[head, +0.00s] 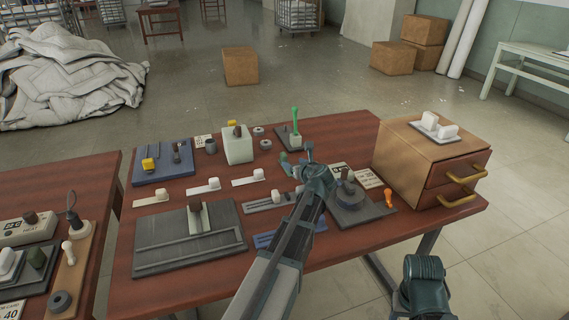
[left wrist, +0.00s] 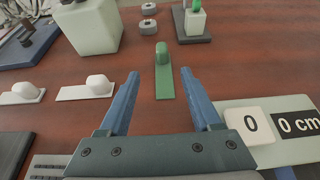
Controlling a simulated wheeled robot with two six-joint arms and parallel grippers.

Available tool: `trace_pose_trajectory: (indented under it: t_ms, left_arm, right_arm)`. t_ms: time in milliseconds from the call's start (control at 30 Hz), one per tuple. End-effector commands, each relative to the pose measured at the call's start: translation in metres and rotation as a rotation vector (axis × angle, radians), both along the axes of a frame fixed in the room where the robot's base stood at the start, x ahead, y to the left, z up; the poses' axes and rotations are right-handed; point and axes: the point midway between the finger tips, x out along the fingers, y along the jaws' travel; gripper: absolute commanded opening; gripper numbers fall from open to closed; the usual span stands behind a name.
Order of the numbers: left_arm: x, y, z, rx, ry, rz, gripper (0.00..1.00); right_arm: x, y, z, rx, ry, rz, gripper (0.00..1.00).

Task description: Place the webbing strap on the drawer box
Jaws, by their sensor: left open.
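A short flat green strip with a rounded raised grip, which looks like the webbing strap (left wrist: 164,75), lies on the table in the left wrist view. In the head view, the green strap (head: 285,160) is partly hidden by my left gripper (head: 297,160). The open fingers of my left gripper (left wrist: 160,78) stand on either side of the strap's line, with nothing held between them. The wooden drawer box (head: 400,152) with two brass-handled drawers stands at the table's right end. Part of my right arm shows at the lower right; its fingers are out of sight.
A grey plate with white blocks (head: 436,124) sits on the drawer box top. Around my left gripper are a pale green block (head: 238,146), a green post on a base (head: 295,139), white strips (head: 205,187) and a grey plate with a round dark piece (head: 352,205).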

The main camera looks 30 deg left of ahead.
Motion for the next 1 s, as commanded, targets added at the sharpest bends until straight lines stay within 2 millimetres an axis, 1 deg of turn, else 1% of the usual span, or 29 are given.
trace_pose_trajectory:
  t_ms: [33,300,433,567,667,767,900,1000]
  left_arm:
    - [0.007,0.007,-0.006,0.000,0.000,0.003,0.65]
    - [0.038,0.042,-0.026,-0.001,-0.001,0.003,0.65]
    - [0.044,0.051,-0.028,0.000,0.000,0.001,0.65]
    - [0.043,0.051,-0.028,-0.001,-0.001,0.000,0.65]
    - [0.047,0.054,-0.029,0.000,0.000,0.001,0.65]
    - [0.055,0.060,-0.034,-0.002,0.000,0.002,0.65]
    - [0.071,0.073,-0.041,-0.001,-0.001,0.002,0.65]
    - [0.077,0.083,-0.046,0.000,0.000,0.001,0.65]
  right_arm:
    - [0.000,0.000,-0.006,0.000,0.000,0.000,0.59]
    - [0.000,0.000,-0.026,0.000,0.000,0.000,0.59]
    - [0.000,0.000,-0.028,0.000,0.000,0.000,0.59]
    - [0.000,0.000,-0.028,0.000,0.000,0.000,0.59]
    - [0.000,0.000,-0.029,0.000,0.000,0.000,0.59]
    - [0.000,0.000,-0.033,0.000,0.000,0.000,0.59]
    - [0.000,0.000,-0.041,0.000,0.000,0.000,0.59]
    - [0.000,0.000,-0.046,0.000,0.000,0.000,0.59]
